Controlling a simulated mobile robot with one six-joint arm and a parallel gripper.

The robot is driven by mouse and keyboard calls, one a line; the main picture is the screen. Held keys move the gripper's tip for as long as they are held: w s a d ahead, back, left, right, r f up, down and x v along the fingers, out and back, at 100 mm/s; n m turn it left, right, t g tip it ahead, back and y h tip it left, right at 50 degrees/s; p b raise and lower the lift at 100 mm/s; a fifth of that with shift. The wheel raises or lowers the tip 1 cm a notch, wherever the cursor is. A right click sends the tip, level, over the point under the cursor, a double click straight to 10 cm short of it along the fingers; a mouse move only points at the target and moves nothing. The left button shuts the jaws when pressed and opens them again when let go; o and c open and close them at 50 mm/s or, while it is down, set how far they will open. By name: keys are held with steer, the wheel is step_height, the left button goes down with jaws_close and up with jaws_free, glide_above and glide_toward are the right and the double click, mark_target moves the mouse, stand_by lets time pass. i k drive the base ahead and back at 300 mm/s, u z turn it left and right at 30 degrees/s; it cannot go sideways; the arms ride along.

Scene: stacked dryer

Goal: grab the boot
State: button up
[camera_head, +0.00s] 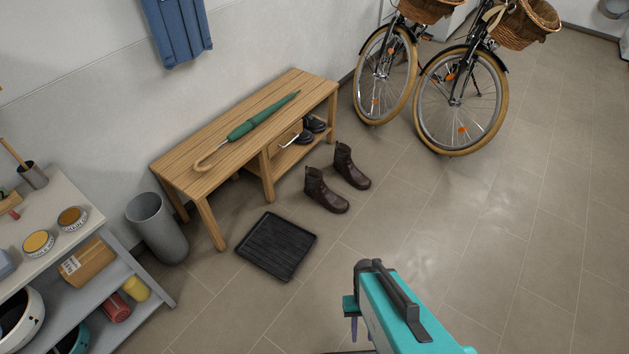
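Two dark brown ankle boots stand upright on the tiled floor in front of the bench. The nearer boot (325,192) is left and lower in the view; the farther boot (350,167) is right and a little higher. Both toes point toward the lower right, and a small gap separates them. My teal arm reaches in from the bottom edge. My gripper (360,330) seems to be at its left end, well below the boots in the picture and apart from them. Its fingers are mostly hidden, so its opening is unclear.
A black boot tray (276,246) lies empty on the floor. A wooden bench (175,160) holds a green umbrella (260,120), with dark shoes (304,135) on its shelf. A grey bin (157,228) and shelf unit (60,205) stand left, bicycles (460,100) behind. Right floor is clear.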

mark_target(316, 187)
steer(key=u, duration=0.65)
steer(key=i, duration=1.2)
steer(key=u, duration=0.5)
